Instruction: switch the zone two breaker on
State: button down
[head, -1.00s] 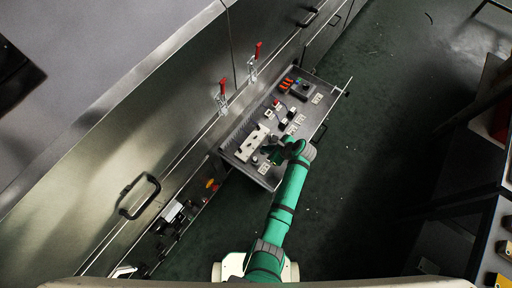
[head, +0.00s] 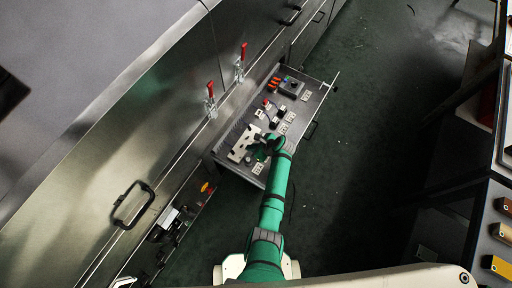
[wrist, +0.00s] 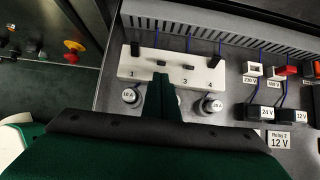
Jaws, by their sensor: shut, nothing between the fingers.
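The white breaker strip (wrist: 190,76) lies across the panel in the wrist view, with black levers and printed numbers 1, 3 and 4. The number 2 is hidden behind my gripper. The outer levers, 1 (wrist: 135,49) and 4 (wrist: 214,60), look taller than the second lever (wrist: 160,64) and lever 3 (wrist: 188,67). My gripper (wrist: 160,78) is shut and empty, its tip just in front of the second lever; I cannot tell whether they touch. In the head view my gripper (head: 259,141) is at the breaker strip (head: 239,152) and hides part of it.
The strip sits in a pulled-out panel drawer (head: 314,90). Round knobs (wrist: 211,106) are close below the strip, and small switches (wrist: 252,70) stand to its right. Red-handled clamps (head: 211,89) rise on the cabinet edge. Dark shelving is at the far right; floor between is open.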

aim_at(242, 146)
jog(key=shift+x, duration=1.3)
jog(key=shift+d, duration=0.1)
jog(key=shift+a+r+h, duration=0.1)
jog(key=shift+a+h, duration=0.15)
jog(key=shift+h, duration=0.05)
jog(key=shift+w+r+g, duration=0.1)
jog(key=shift+g, duration=0.2)
